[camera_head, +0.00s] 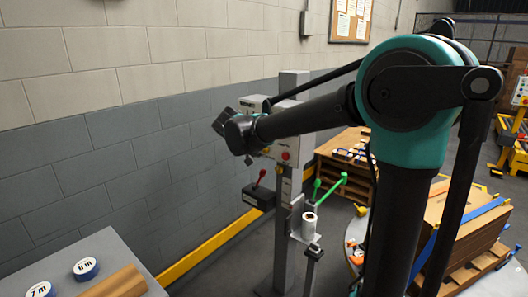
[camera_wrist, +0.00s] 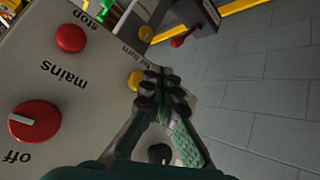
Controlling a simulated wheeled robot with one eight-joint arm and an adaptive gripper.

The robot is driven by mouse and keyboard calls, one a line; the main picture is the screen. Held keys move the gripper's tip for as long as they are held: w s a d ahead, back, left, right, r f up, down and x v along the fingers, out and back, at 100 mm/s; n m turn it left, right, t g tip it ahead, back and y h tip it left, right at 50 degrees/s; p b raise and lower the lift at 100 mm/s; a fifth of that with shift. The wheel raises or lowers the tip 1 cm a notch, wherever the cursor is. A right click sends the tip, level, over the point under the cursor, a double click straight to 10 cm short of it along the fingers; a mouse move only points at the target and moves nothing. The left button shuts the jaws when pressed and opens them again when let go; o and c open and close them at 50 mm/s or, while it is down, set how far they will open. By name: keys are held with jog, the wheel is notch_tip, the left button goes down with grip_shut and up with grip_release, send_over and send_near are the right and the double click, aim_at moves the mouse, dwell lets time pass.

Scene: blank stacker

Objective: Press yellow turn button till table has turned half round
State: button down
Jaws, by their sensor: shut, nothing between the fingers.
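The grey control panel (camera_wrist: 100,110) fills the left of the wrist view, seen upside down. A yellow button (camera_wrist: 135,80) sits on it beside a label partly reading "turn". It also shows in the head view (camera_head: 266,150). My gripper (camera_wrist: 165,88) is shut and empty. Its fingertips lie just right of the yellow button in the wrist view; I cannot tell whether they touch it. In the head view my gripper (camera_head: 228,132) is in front of the panel's left side. A pale curved table edge (camera_head: 357,230) shows behind my arm, mostly hidden.
A red stop button (camera_wrist: 71,38) and a red mains knob (camera_wrist: 35,120) at "off" share the panel. Another yellow knob (camera_wrist: 146,34) is beyond the label. A red-handled lever box (camera_head: 259,195) stands below. Stacked cardboard (camera_head: 465,220) is at right.

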jog(key=s+a, duration=0.2)
jog(key=s, duration=0.1)
jog(key=shift+a, duration=0.2)
jog(key=shift+d, duration=0.1)
jog(key=s+d+f+g, duration=0.1)
jog(key=s+d+f, duration=0.15)
jog(key=d, duration=0.35)
jog(key=s+d+f+g, duration=0.1)
jog(key=s+d+f, duration=0.1)
jog(key=d+f, duration=0.35)
jog(key=s+d+f+g+y, duration=0.1)
jog(key=s+d+f, duration=0.6)
jog(key=s, duration=0.3)
jog(key=s+d+f+g+y, duration=0.1)
jog(key=s+d+f+y, duration=0.1)
jog(key=s+d+f, duration=0.5)
jog(key=s+d, duration=0.1)
jog(key=s, duration=0.3)
jog(key=shift+d+g, duration=0.15)
jog(key=shift+g, duration=0.15)
dwell(1.8)
